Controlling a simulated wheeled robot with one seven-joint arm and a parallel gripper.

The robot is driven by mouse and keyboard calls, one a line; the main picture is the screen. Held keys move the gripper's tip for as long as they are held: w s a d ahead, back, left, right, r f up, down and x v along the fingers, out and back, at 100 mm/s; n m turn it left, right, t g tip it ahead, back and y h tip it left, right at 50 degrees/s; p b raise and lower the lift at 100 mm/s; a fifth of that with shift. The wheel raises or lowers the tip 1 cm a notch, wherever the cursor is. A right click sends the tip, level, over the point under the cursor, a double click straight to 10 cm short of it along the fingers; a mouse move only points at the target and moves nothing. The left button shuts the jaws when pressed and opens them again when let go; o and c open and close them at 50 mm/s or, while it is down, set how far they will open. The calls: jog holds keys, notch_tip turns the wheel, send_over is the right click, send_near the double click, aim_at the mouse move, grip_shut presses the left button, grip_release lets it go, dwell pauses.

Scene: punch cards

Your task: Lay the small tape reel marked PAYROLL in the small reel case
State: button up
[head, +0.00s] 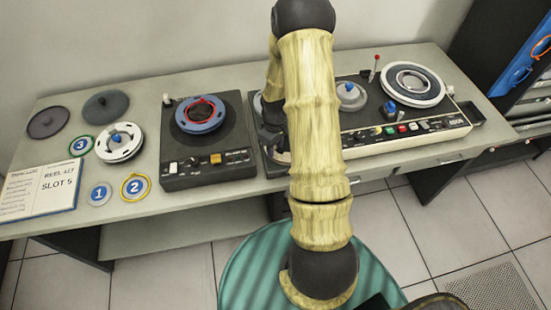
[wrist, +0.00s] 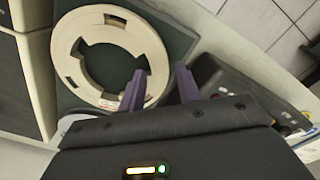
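A cream ring-shaped tape reel (wrist: 152,52) lies flat on a dark green square surface (wrist: 180,42) in the wrist view. A small label sits on its near rim, too small to read, so I cannot tell whether it says PAYROLL. I cannot tell whether the green square is the reel case.
The bench holds a small player with a blue reel (head: 200,124), a long tape deck with a large white reel (head: 436,92), a white blue-hubbed reel (head: 128,150), dark discs (head: 106,106), numbered rings (head: 134,198) and a log card (head: 40,190). A dark rack (head: 498,50) stands right.

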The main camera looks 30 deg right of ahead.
aim_at(276, 155)
jog(key=shift+d+f+b, duration=0.1)
jog(key=shift+f+b, duration=0.8)
jog(key=shift+f, duration=0.95)
jog(key=shift+w, duration=0.1)
grip_shut()
jog(key=shift+r+p, duration=2.4)
jog(key=shift+r, duration=0.65)
jog(key=shift+r, duration=0.1)
notch_tip(276, 155, up, 7)
jog(key=p, duration=0.5)
jog(key=shift+p, duration=0.3)
